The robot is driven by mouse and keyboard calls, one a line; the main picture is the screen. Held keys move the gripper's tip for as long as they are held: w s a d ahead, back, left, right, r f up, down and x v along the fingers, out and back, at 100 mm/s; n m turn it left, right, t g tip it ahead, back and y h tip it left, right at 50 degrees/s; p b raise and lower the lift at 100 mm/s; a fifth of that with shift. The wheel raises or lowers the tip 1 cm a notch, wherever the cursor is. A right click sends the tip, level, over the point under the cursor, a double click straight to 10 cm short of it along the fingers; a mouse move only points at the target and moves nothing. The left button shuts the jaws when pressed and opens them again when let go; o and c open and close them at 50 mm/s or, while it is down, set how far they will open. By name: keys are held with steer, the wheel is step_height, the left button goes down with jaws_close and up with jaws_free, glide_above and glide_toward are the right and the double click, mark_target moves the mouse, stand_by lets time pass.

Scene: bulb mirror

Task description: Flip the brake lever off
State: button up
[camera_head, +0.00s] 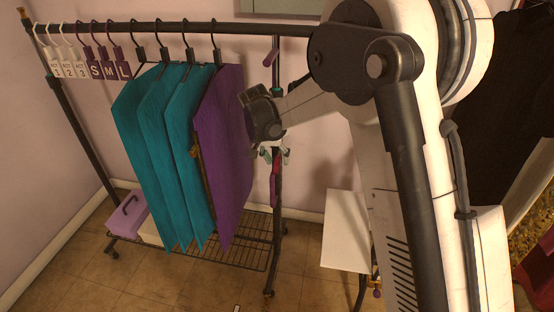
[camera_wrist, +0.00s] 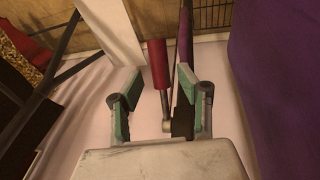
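The stem runs down to a round pivot beside a dark post. In the head view a red piece, which looks like the same lever (camera_head: 275,187), hangs along the rack's right post. My gripper (camera_wrist: 158,86) is open, with green pads on both fingers. The lever appears between the fingers, without visible contact; its depth relative to them is unclear. In the head view my gripper (camera_head: 274,155) is in front of the post, above the red piece.
Teal garments (camera_head: 170,150) and a purple garment (camera_head: 224,150) hang on the rack close left of my gripper. The purple garment (camera_wrist: 270,90) fills the wrist view's right side. A wire shelf (camera_head: 237,246) is below. A white table (camera_head: 345,231) stands right of the rack.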

steer(key=v, duration=1.1)
steer(key=shift+r, duration=0.3)
